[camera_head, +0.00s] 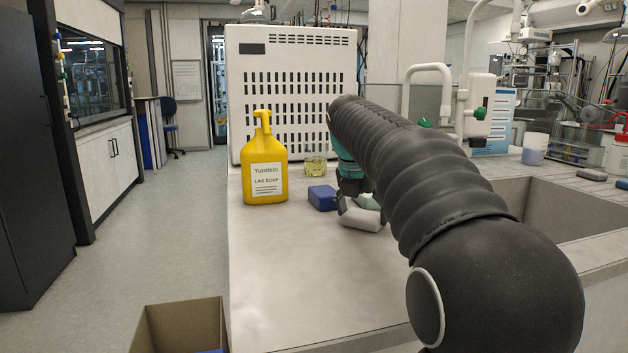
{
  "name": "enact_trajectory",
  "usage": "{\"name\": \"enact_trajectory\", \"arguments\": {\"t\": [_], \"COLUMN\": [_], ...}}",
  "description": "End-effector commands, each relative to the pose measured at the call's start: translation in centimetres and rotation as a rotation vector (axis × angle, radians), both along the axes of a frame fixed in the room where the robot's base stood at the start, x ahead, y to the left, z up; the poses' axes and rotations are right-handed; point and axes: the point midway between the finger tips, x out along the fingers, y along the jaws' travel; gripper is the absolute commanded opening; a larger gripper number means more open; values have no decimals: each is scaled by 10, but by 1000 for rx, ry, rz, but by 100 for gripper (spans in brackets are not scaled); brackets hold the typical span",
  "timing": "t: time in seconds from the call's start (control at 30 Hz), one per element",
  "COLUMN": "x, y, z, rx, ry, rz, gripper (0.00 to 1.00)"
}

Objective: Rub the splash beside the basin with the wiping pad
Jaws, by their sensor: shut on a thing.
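My gripper (352,204) points down at the bench top, partly hidden by my dark ribbed arm. It is shut on a pale grey-white wiping pad (361,219), low at the bench surface. I cannot tell for certain whether the pad touches the bench. The basin (545,204) is sunk into the bench at the right, and my arm hides its left side. I cannot make out the splash; the bench beside the basin is largely covered by my arm.
A blue block (322,198) lies just left of the gripper. A yellow soap bottle (265,175) and a beaker of yellowish liquid (315,161) stand behind, before a white vented cabinet (290,98). Taps (466,90) rise behind the basin. The front-left bench (290,275) is clear.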

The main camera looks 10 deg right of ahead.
Motion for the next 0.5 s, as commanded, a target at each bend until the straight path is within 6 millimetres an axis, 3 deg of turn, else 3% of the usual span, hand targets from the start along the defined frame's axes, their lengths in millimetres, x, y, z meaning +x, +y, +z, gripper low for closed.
{"name": "enact_trajectory", "arguments": {"t": [0.2, 0.3, 0.5], "x": [1, 1, 2], "y": [-9, -8, -6], "z": [4, 25, 41], "rx": [0, 1, 1], "ry": [0, -2, -2], "rz": [8, 9, 12], "gripper": [55, 55, 55]}}
